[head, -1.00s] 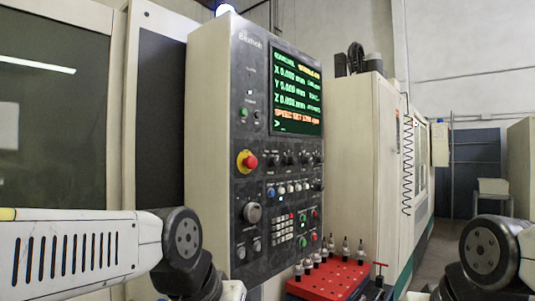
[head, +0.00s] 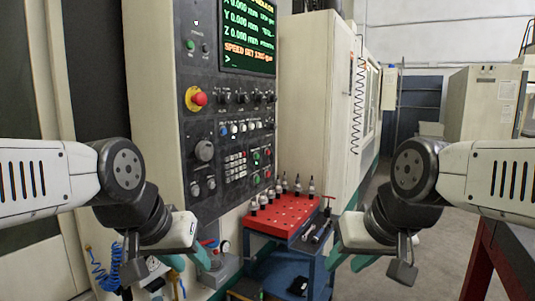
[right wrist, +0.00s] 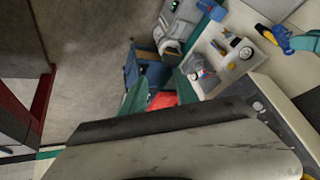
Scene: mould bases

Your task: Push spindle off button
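The machine's control panel (head: 222,115) stands upright in the middle of the head view. It has a red emergency knob (head: 196,98) on a yellow ring, a grey dial (head: 204,150), rows of small knobs and a keypad (head: 235,165). Small green and red buttons (head: 262,178) sit at its lower right. Their labels are too small to read, so I cannot tell which is spindle off. My left gripper (head: 134,270) hangs low, left of the panel and apart from it. My right gripper (head: 402,268) hangs low to the right, also apart. The finger gaps do not show clearly.
A red tray (head: 285,216) with several upright tool holders sits on a blue cart below the panel. A blue coiled hose (head: 104,272) is at lower left. A dark red-framed table (head: 500,262) is at right. Open floor lies behind my right arm.

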